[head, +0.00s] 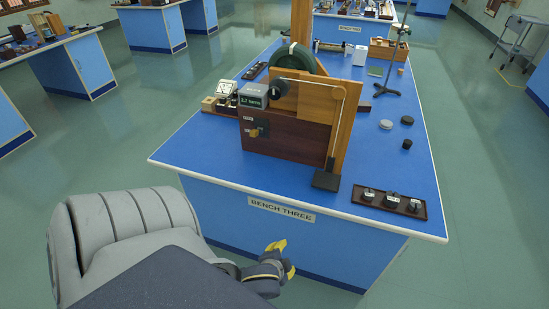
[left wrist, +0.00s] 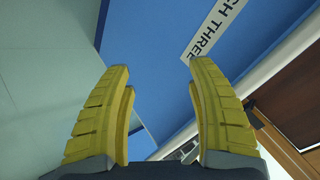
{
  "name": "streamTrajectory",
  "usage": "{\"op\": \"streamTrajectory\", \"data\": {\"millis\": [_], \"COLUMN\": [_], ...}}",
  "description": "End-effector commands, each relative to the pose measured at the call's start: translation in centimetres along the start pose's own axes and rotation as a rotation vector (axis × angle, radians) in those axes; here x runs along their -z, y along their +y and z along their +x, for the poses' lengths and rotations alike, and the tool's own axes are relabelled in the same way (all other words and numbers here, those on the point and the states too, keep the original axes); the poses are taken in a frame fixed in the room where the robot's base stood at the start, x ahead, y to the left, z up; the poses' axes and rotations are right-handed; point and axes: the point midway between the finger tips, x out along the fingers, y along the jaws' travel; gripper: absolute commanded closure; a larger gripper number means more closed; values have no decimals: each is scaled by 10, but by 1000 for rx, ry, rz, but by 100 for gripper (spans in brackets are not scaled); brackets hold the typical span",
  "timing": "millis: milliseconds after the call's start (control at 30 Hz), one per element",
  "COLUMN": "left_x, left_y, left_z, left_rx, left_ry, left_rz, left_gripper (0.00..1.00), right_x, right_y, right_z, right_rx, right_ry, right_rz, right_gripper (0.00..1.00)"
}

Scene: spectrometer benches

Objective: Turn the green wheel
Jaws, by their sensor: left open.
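The green wheel (head: 290,60) is a large dark green disc, standing upright behind the wooden apparatus (head: 290,135) on the blue bench (head: 405,175). Its lower part is hidden by the apparatus. My left gripper (head: 287,257) is low in front of the bench's front panel, below the bench-top edge and well apart from the wheel. In the left wrist view, its yellow fingers (left wrist: 159,75) are spread with nothing between them, and the wheel does not show. My right gripper is in neither view.
A grey counter box (head: 253,96) with a green "turns" readout sits on the apparatus. A dark tray (head: 392,203) of small knobs lies at the front right. A metal stand (head: 393,60) is at the back right. The front left bench top is clear.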

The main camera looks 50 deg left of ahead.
Motion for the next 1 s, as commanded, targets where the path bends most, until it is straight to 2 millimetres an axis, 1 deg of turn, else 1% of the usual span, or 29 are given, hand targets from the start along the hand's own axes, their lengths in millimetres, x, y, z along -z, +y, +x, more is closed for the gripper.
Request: {"op": "streamTrajectory", "data": {"millis": [33, 67, 100, 167, 200, 267, 300, 367, 400, 467, 500, 600, 700, 800, 900, 1000], "left_x": [10, 17, 26, 39, 47, 57, 63, 71, 75, 82, 85, 89, 89, 86, 83, 81], "left_y": [-21, -34, -52, -81, -100, -125, -141, -164, -180, -204, -220, -258, -289, -311, -326, -334], "left_z": [-10, -16, -24, -36, -43, -52, -58, -67, -74, -86, -94, -118, -141, -162, -178, -189], "left_rx": [36, 59, 91, 144, 178, 223, 251, 293, 323, 367, 397, 471, 534, 584, 619, 641], "left_ry": [33, 55, 92, 155, 201, 265, 308, 375, 422, 500, 554, 691, 818, 923, 1002, 1052], "left_rz": [-38, -65, -108, -179, -229, -296, -338, -401, -443, -508, -549, -648, -724, -777, -810, -830], "left_gripper": [42, 42, 42, 42, 42, 42, 42, 42, 42, 42, 42, 42, 42, 42, 42, 42], "right_x": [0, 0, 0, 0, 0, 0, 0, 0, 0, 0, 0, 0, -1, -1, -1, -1], "right_y": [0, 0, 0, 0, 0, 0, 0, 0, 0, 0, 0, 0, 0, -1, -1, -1], "right_z": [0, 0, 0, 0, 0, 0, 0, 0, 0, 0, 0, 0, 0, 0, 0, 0], "right_rx": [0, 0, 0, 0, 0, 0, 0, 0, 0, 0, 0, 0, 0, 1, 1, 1], "right_ry": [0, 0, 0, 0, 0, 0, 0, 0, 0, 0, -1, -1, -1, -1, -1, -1], "right_rz": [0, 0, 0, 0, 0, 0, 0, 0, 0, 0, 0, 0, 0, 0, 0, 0], "right_gripper": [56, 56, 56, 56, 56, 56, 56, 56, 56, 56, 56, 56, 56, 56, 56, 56]}}
